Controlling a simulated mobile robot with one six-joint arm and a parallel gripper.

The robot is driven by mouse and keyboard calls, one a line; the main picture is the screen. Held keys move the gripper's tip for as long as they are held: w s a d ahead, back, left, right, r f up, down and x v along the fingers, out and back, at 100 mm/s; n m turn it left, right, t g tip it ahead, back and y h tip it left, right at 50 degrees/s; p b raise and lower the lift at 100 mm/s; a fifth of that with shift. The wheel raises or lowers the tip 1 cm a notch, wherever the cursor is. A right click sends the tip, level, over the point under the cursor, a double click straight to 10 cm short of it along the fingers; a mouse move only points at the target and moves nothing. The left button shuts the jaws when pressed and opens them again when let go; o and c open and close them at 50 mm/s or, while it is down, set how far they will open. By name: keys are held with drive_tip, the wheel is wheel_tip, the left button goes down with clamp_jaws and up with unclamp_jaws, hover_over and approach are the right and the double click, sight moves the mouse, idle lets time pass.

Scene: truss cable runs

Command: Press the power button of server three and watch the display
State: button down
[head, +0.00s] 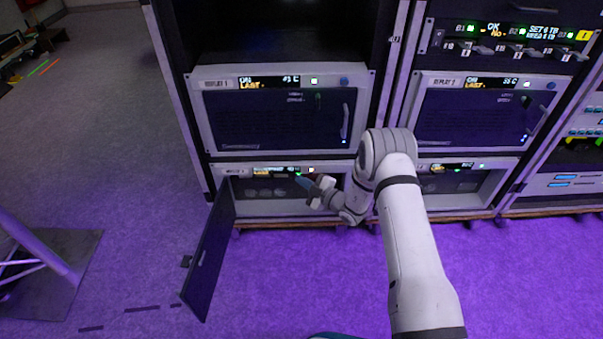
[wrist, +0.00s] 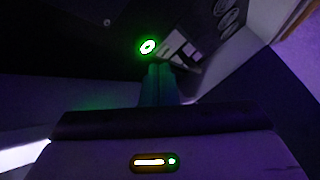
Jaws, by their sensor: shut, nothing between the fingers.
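The lower server unit (head: 228,173) in the middle rack has its dark door (head: 208,255) swung open to the left. Its label is too small to read. A lit display strip (head: 270,171) runs along its top edge, partly unreadable. My gripper (head: 303,183) is at the unit's open front, its fingers pointing inward. In the wrist view, a green glowing ring button (wrist: 148,47) sits on a dark panel. My shut, empty fingers (wrist: 160,72) end just below and right of the ring in the picture; I cannot tell whether they touch the panel.
A closed server unit (head: 275,118) with a lit display sits above. A similar closed unit (head: 470,115) is in the right rack, with an open-fronted unit (head: 460,185) below it. The open door sticks out over the floor. Purple-lit floor (head: 300,285) in front is clear.

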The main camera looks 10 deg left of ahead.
drive_tip(key=s, duration=0.2)
drive_tip(key=s+d+p, duration=0.1)
drive_tip(key=s, duration=0.1)
drive_tip(key=shift+s+r+p, duration=0.15)
drive_tip(key=shift+r+p, duration=0.05)
drive_tip(key=shift+p, duration=0.1)
idle(0.5)
drive_tip(key=shift+s+f, duration=0.1)
